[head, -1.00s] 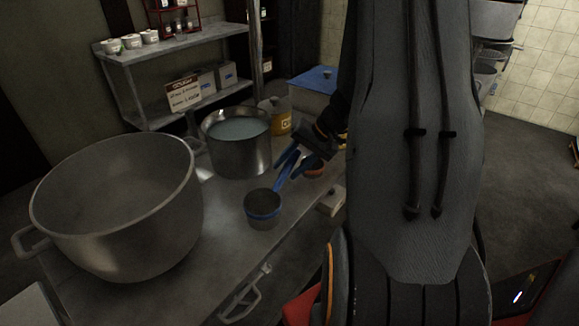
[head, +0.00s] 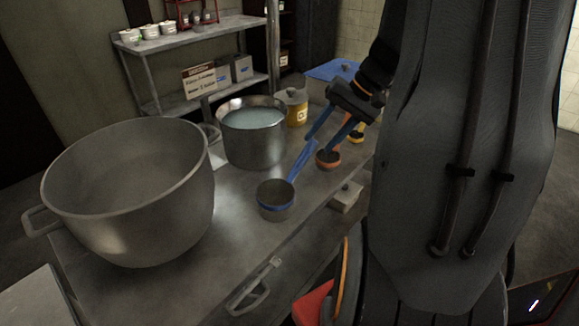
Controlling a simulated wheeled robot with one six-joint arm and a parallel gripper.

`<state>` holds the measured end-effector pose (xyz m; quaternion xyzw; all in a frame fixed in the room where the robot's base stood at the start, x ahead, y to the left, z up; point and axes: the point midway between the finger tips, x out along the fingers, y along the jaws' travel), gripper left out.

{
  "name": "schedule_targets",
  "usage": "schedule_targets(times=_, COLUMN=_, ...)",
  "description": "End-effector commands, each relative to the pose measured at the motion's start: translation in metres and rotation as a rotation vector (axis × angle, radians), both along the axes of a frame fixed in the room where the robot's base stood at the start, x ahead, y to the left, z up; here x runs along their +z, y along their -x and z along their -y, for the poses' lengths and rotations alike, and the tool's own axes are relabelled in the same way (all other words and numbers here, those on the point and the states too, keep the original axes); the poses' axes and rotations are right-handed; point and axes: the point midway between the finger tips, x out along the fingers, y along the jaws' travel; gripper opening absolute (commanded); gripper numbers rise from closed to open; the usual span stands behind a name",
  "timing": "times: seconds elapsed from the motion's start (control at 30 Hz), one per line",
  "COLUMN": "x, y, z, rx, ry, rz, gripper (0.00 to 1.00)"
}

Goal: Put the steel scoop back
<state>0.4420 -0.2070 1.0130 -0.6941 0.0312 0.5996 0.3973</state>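The steel scoop, a grey cup (head: 276,203) with a blue band and a blue handle, sits upright on the metal table. Its handle slants up and to the right. My gripper (head: 320,142), with blue fingers, is above and to the right of the handle's end. Its fingers are spread and it looks empty, apart from the scoop. An orange scoop (head: 328,160) stands just below the gripper, its handle partly hidden by a finger.
A large empty pot (head: 130,195) stands at the left of the table. A smaller pot of pale liquid (head: 253,140) and a yellow-labelled container (head: 295,108) are behind the scoop. A white box (head: 346,197) is at the right edge. A shelf (head: 205,38) stands behind.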

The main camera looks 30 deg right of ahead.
Motion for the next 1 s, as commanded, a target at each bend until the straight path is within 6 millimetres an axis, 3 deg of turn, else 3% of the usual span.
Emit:
schedule_targets(times=0.03, x=-0.004, y=0.002, z=-0.023, rx=0.049, ry=0.03, rz=-0.03, gripper=0.4)
schedule_targets(times=0.2, x=-0.02, y=0.023, z=-0.09, rx=0.21, ry=0.184, rz=-0.124, gripper=0.4)
schedule_targets(times=0.5, x=-0.034, y=0.059, z=-0.174, rx=0.478, ry=0.46, rz=-0.109, gripper=0.4)
schedule_targets(times=0.7, x=-0.036, y=0.07, z=-0.202, rx=0.577, ry=0.548, rz=-0.05, gripper=0.4)
schedule_targets(times=1.0, x=-0.036, y=0.072, z=-0.207, rx=0.596, ry=0.565, rz=-0.036, gripper=0.4)
